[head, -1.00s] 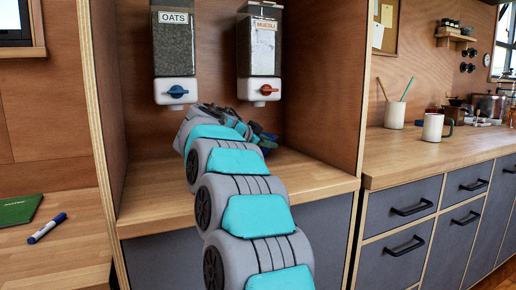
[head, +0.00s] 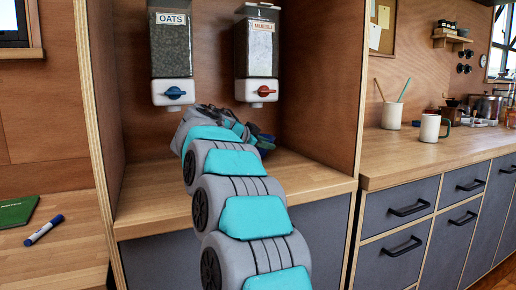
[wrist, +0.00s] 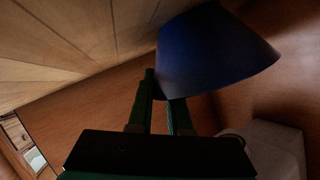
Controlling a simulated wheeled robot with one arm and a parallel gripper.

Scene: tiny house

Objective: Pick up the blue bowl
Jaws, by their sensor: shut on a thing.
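The blue bowl (wrist: 215,55) shows large and dark in the wrist view, tilted in the picture, with its wall between the fingers of my gripper (wrist: 163,90). My gripper is shut on the bowl's edge. In the head view my gripper (head: 262,142) is mostly hidden behind my own arm, inside the wooden nook near its counter. Only a small bit of dark blue shows there, and I cannot tell bowl from gripper in it.
An oats dispenser (head: 172,55) and a muesli dispenser (head: 257,55) hang on the back wall above my arm. Wooden side panels (head: 331,85) bound the nook. A mug (head: 430,128) stands on the right counter. A blue marker (head: 44,229) lies at left.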

